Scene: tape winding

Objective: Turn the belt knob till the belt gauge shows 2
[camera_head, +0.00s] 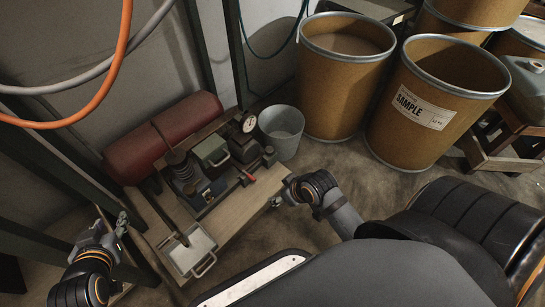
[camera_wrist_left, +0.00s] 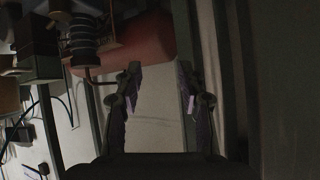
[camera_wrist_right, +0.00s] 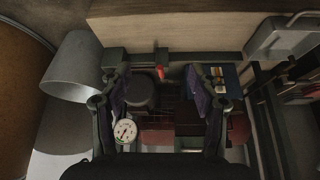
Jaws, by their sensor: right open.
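The round white gauge (camera_head: 249,122) stands at the back of the machine on the wooden bench. It also shows in the right wrist view (camera_wrist_right: 126,130), but its reading is too small to tell. A dark round knob-like part (camera_wrist_right: 140,91) lies between the right fingers in that view; I cannot tell if it is the belt knob. My right gripper (camera_head: 279,197) is open and empty beside the bench's right edge; its spread fingers (camera_wrist_right: 160,98) frame the machine. My left gripper (camera_head: 112,226) is at the bench's left side, open and empty in the left wrist view (camera_wrist_left: 160,92).
A red cylinder (camera_head: 140,155) lies behind the machine (camera_head: 190,173). A metal tray (camera_head: 190,252) sits on the bench's near end. A grey bucket (camera_head: 281,130) and brown drums (camera_head: 425,108) stand to the right. Dark frame posts rise at the left and back.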

